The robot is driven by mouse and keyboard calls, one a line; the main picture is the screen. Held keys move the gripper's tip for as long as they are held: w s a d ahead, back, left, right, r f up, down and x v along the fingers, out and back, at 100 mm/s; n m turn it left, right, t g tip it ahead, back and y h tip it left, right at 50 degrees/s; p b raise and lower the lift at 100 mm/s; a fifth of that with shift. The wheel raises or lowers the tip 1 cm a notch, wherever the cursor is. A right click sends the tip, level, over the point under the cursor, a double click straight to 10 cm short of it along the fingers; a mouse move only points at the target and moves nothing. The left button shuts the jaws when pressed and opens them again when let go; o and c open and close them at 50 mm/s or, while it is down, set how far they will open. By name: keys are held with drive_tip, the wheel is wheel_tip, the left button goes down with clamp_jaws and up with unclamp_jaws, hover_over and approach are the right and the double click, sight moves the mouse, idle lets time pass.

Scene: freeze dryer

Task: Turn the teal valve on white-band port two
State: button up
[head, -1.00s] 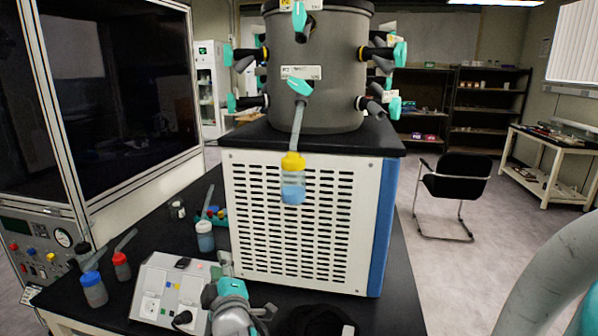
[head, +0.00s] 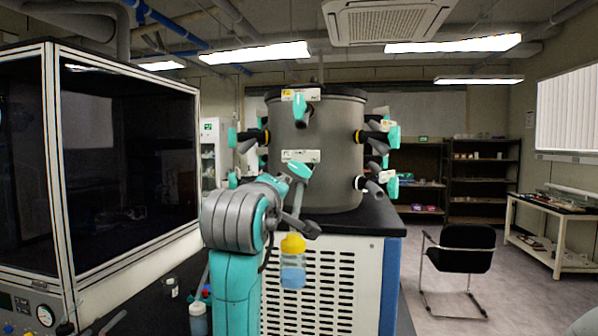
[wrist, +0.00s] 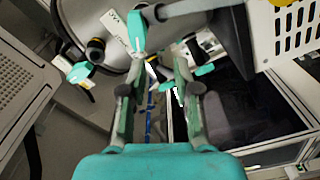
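A grey drum (head: 335,150) carries several ports with teal valves. Port numbers are too small to read. My gripper (wrist: 165,63) is open, its fingers apart and no valve clearly held. In the wrist view, one teal valve (wrist: 137,30) lies beyond the left fingertip and another (wrist: 203,70) just right of the right fingertip. In the head view my arm partly hides the drum's lower left.
A yellow-capped flask (head: 293,262) with blue liquid hangs at the front, close to my wrist. A glass-fronted cabinet (head: 125,150) stands at left. The white vented housing (head: 345,285) is under the drum. A black chair (head: 462,250) stands on open floor at right.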

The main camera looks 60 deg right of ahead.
sight(299, 170)
drive_tip(key=shift+m+g, duration=0.3)
drive_tip(key=shift+g, duration=0.1)
drive_tip(key=d+r, duration=0.1)
drive_tip(key=d, duration=0.2)
drive_tip(key=w+d+r, duration=0.1)
drive_tip(key=d, duration=0.6)
drive_tip(key=shift+w+d+r, duration=0.25)
drive_tip(key=shift+r, duration=0.15)
drive_tip(key=shift+c, duration=0.2)
clamp_jaws()
